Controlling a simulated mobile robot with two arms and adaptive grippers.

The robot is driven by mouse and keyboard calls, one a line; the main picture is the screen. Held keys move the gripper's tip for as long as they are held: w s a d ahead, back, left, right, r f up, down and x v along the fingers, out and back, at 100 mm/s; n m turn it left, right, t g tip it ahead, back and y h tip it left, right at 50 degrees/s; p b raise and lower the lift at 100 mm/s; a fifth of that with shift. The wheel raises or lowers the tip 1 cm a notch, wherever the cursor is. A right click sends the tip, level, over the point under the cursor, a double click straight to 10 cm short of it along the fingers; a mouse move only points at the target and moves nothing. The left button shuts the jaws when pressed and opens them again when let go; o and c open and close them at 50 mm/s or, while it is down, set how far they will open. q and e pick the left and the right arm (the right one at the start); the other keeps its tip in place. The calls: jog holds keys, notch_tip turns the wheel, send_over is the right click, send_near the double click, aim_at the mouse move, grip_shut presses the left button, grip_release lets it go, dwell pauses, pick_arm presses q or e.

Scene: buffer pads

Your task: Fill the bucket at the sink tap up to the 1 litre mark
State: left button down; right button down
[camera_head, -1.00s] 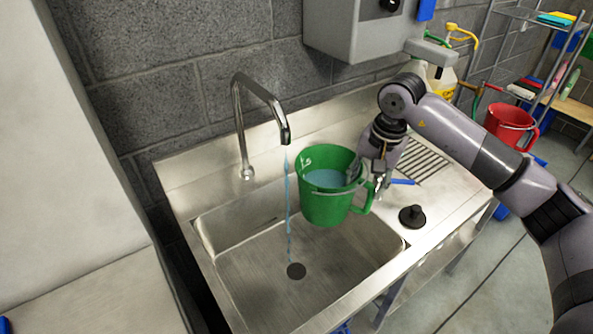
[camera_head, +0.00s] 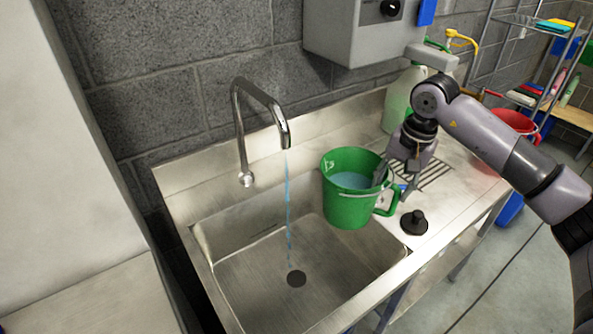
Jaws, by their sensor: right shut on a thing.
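The green bucket (camera_head: 347,209) is upright with bluish water (camera_head: 352,180) in it, over the right part of the sink basin. My right gripper (camera_head: 388,182) is shut on the bucket at its right side, by the handle; the fingertips are partly hidden. The tap (camera_head: 262,98) is running. Its thin blue stream (camera_head: 288,205) falls to the left of the bucket, straight into the sink (camera_head: 245,262) near the drain. I cannot read a litre mark on the bucket. My left gripper is not in view.
A black plug (camera_head: 414,222) stands on the steel drainer to the right of the basin. A large bottle (camera_head: 402,98) stands at the back wall under a grey wall box (camera_head: 365,35). A red bucket (camera_head: 515,122) and a shelf are at the right.

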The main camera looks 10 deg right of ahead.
jog(key=shift+r, duration=0.15)
jog(key=s+d+b, duration=0.1)
jog(key=s+b, duration=0.5)
jog(key=s, duration=1)
jog(key=shift+d+b, duration=0.2)
jog(key=shift+b, duration=0.15)
dwell(0.6)
